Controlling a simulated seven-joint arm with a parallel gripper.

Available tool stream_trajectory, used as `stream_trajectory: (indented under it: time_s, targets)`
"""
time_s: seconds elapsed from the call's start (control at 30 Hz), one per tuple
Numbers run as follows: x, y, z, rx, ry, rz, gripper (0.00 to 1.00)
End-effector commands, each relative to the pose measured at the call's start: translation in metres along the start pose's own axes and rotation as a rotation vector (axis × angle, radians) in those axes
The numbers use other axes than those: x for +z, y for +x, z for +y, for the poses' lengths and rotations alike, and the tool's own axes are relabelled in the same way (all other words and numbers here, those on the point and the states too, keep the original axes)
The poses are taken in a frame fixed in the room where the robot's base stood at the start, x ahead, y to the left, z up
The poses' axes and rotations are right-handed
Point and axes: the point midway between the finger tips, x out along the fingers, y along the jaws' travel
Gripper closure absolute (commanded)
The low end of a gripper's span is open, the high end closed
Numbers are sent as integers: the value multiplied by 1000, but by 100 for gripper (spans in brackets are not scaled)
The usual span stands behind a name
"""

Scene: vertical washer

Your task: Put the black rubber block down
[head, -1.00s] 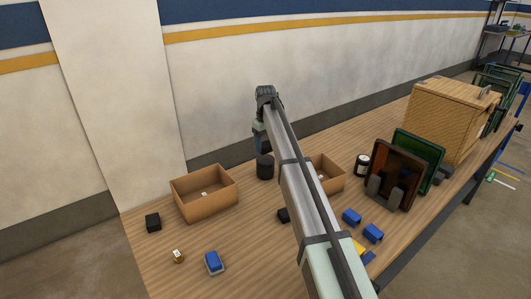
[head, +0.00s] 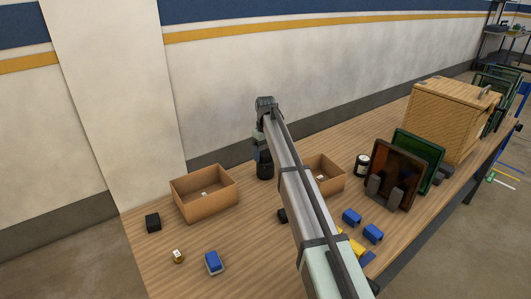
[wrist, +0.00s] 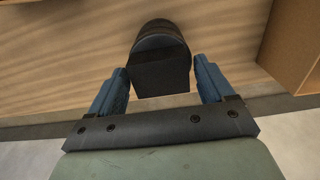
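The black rubber block (wrist: 162,76) is dark and flat-faced in the wrist view. It sits between the two blue fingers of my gripper (wrist: 161,72), whose tips are at its sides. A dark round cylinder (wrist: 162,30) stands directly beyond the block, and its rim shows past the block's edge. In the head view my gripper (head: 264,158) is low over this black cylinder (head: 265,173) and hides part of its top. I cannot tell whether the block touches the cylinder.
An open cardboard box (head: 205,195) stands left of the cylinder and another (head: 327,175) stands right. A black block (head: 153,222), a brass piece (head: 178,256) and several blue parts (head: 373,232) lie on the wooden table (head: 250,240). Dark panels (head: 394,175) stand at the right.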

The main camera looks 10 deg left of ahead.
Motion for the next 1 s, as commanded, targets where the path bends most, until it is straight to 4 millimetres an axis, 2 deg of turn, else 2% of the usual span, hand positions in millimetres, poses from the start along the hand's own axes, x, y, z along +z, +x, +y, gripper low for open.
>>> stream_trajectory:
  time_s: [0.07, 0.33, 0.47, 1.0]
  targets:
    - [0, 0, 0, 0, 0, 0, 11]
    - [0, -1, 0, 0, 0, 0, 11]
    - [0, -10, 0, 0, 0, 1, 11]
    - [-1, -101, 0, 0, 0, 1, 11]
